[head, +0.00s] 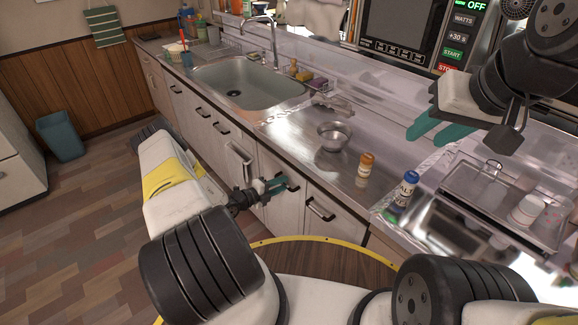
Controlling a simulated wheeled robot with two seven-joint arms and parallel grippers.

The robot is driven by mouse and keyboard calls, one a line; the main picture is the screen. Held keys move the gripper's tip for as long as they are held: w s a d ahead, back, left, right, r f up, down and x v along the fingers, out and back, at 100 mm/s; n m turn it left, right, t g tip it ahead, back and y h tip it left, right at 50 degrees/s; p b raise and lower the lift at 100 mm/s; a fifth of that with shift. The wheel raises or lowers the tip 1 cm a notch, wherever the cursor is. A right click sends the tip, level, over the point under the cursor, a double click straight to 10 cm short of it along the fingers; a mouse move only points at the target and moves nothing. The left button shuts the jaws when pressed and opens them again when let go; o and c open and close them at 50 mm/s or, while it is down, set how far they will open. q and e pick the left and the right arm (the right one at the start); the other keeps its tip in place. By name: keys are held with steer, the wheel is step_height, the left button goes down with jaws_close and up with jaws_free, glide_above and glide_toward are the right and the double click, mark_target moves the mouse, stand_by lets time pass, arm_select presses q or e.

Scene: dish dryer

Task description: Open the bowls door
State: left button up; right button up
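A row of white cabinet doors with dark bar handles runs below the counter. My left gripper (274,185), with teal fingers, is at the handle (291,184) of one white door (284,212). I cannot tell whether the fingers are closed around that handle or only beside it. The door looks shut. No label shows which door is the bowls door. Another door (318,225) with its own handle (320,210) is just to the right. My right gripper (432,131) hangs above the counter at the right, its teal fingers slightly apart and empty.
On the counter are a metal bowl (334,136), an orange-capped shaker (365,165), a blue-capped salt bottle (404,188) and a clear dish rack (510,208) with cups. A sink (250,88) lies further left.

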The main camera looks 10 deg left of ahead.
arm_select(q)
jaws_close()
stand_by(1.2)
